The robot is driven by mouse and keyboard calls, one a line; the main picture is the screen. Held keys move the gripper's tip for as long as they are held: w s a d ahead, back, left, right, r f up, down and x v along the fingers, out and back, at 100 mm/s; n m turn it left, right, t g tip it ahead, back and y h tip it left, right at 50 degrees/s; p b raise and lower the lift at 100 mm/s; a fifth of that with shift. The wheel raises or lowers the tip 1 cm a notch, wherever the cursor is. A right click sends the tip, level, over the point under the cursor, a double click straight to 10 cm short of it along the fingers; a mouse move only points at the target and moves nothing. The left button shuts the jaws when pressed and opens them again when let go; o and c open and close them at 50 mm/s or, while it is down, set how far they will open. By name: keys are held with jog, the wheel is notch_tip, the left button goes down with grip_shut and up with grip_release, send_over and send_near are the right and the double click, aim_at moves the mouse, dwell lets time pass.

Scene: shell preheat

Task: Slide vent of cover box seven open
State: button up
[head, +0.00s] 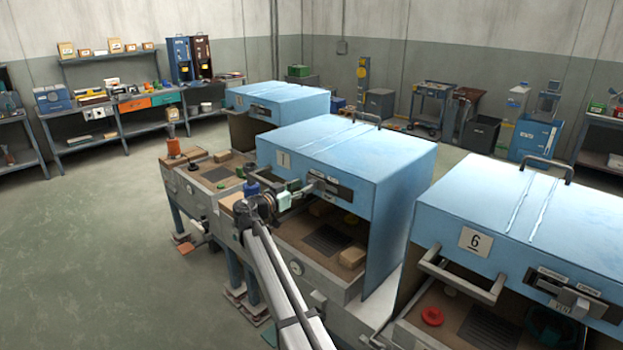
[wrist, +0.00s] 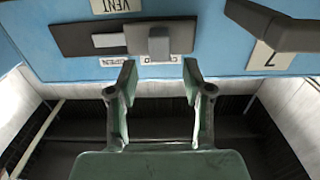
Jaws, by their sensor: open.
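Cover box seven (head: 345,150) is a blue box in the middle of the head view. Its number plate (wrist: 270,55) reads 7 in the wrist view. Its vent is a dark slide plate (wrist: 80,39) with a grey knob (wrist: 158,44); the knob sits over the CLOSED label (wrist: 160,59), with the OPEN label (wrist: 119,60) to its left. My gripper (wrist: 158,75) is open and empty. Its fingertips point at the vent, and the knob appears just beyond the gap between them. In the head view my gripper (head: 298,192) is close to the box's front.
A dark handle (wrist: 275,25) juts out at the upper right of the wrist view. Box six (head: 520,220) stands at the right with its own handle (head: 460,280). Another blue box (head: 280,98) is behind.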

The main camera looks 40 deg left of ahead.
aim_at(309, 183)
jog(key=shift+w+d+p, duration=0.15)
jog(key=shift+w+p, duration=0.5)
jog(key=shift+w, duration=1.95)
jog(key=shift+c, duration=0.4)
grip_shut()
